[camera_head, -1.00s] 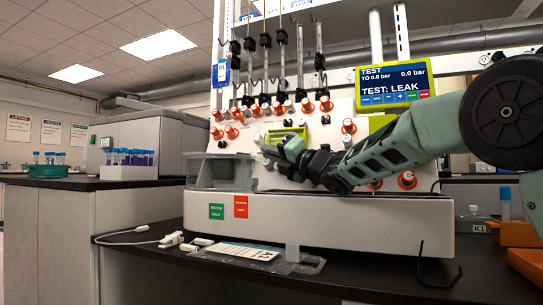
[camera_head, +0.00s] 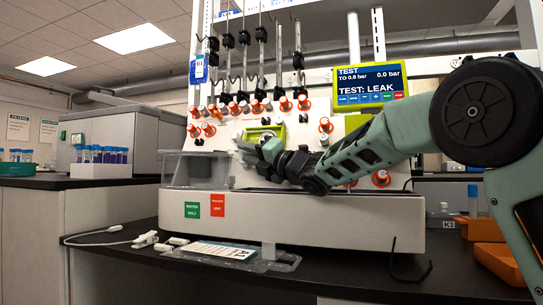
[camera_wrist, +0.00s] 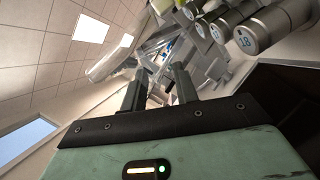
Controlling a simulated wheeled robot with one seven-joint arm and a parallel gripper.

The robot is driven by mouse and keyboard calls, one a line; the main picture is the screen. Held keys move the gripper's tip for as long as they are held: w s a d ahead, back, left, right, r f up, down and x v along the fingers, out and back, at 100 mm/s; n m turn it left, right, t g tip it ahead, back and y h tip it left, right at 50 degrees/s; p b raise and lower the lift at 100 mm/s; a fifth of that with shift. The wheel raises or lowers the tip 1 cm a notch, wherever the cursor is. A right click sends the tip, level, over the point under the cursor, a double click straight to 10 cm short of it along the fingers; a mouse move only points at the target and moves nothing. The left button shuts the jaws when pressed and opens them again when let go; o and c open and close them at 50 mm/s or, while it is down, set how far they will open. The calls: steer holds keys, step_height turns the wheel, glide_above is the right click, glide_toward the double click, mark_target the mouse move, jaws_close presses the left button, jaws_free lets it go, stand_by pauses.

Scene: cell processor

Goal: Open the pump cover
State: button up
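A yellow-green framed unit (camera_head: 264,134) on the white machine's front panel appears to be the pump. Its grey inside shows above my gripper, but I cannot tell whether its cover is open or shut. My gripper (camera_head: 247,150) is just below and left of the frame, in front of the panel; contact is unclear. In the wrist view my gripper (camera_wrist: 160,88) has its two dark fingers apart, with no clearly held thing between them. My gripper and wrist hide part of the panel below the frame.
Orange-ringed knobs (camera_head: 325,125) surround the unit. A clear box (camera_head: 196,169) stands at the machine's left. A card in a tray (camera_head: 224,251) and cables lie on the black bench. Numbered metal cylinders (camera_wrist: 262,32) show in the wrist view.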

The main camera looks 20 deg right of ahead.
steer(key=r+p+v, duration=0.2)
steer(key=r+v, duration=0.1)
steer(key=v, duration=1.3)
steer(key=shift+s+d, duration=0.25)
